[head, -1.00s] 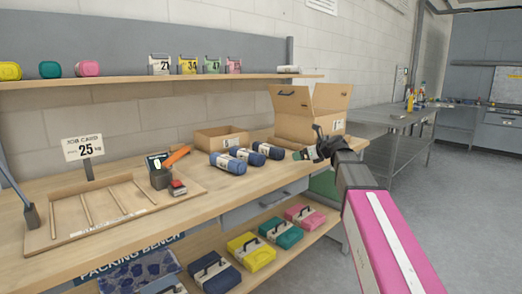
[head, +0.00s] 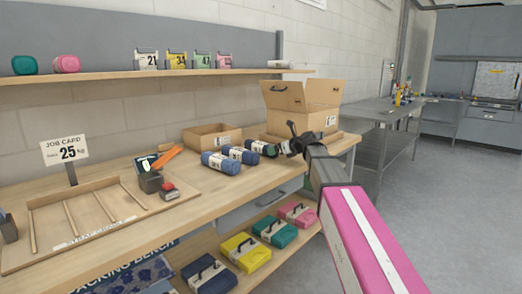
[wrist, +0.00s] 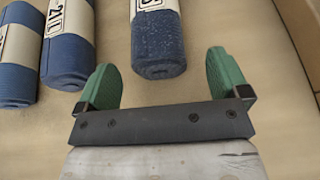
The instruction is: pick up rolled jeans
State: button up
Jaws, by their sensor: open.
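Three rolled jeans lie side by side on the packing bench: a lighter blue roll (head: 220,163), a middle roll (head: 241,155) and a dark blue roll (head: 258,146), each with a pale paper band. My gripper (head: 277,149) is at the right end of the row, close to the dark roll. In the wrist view, my green fingers (wrist: 163,82) are apart, with nothing held. The speckled dark roll (wrist: 158,45) lies ahead, its near end about level with the fingertips and between them. The other two rolls (wrist: 68,50) lie left of the left finger.
An open cardboard box (head: 302,118) stands behind my gripper, and a low carton (head: 210,135) behind the rolls. A wooden tray (head: 95,215), a job card reading 25 (head: 65,150) and a small dark holder (head: 150,180) are at left. A shelf (head: 110,80) runs above.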

aim_at(261, 148)
jog(key=x, duration=0.4)
jog(key=shift+w+a, duration=0.15)
jog(key=shift+a, duration=0.15)
jog(key=c, duration=1.2)
